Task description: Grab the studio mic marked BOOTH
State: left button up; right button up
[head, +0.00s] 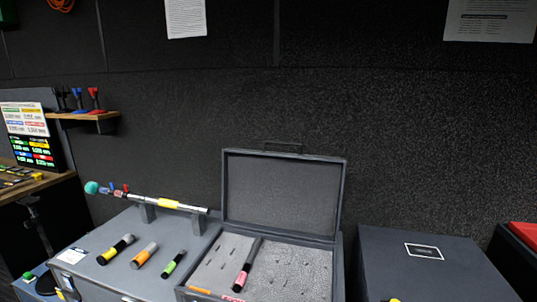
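Several dark handheld mics with coloured bands are in the head view. A yellow-banded mic (115,249), an orange mic (144,255) and a green-banded mic (173,263) lie apart in a row on a grey case top (95,277). A pink-banded mic (246,265) lies in the open foam-lined case (285,190) to their right. I cannot read BOOTH on any of them; any lettering is too small. Neither of my grippers is in view.
A rod with a teal tip (150,201) rests on supports behind the loose mics. A closed dark case (425,268) stands right of the open case. A wooden shelf (85,116) and a lit screen (30,137) are at the left. A dark textured wall rises behind.

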aim_at(152, 247)
jog(key=i+j+u, duration=0.1)
jog(key=j, duration=0.3)
jog(key=i+j+u, duration=0.15)
jog(key=j, duration=0.25)
jog(key=i+j+u, duration=0.1)
jog(key=j, duration=0.3)
jog(key=i+j+u, duration=0.1)
jog(key=j, duration=0.25)
jog(key=i, duration=0.1)
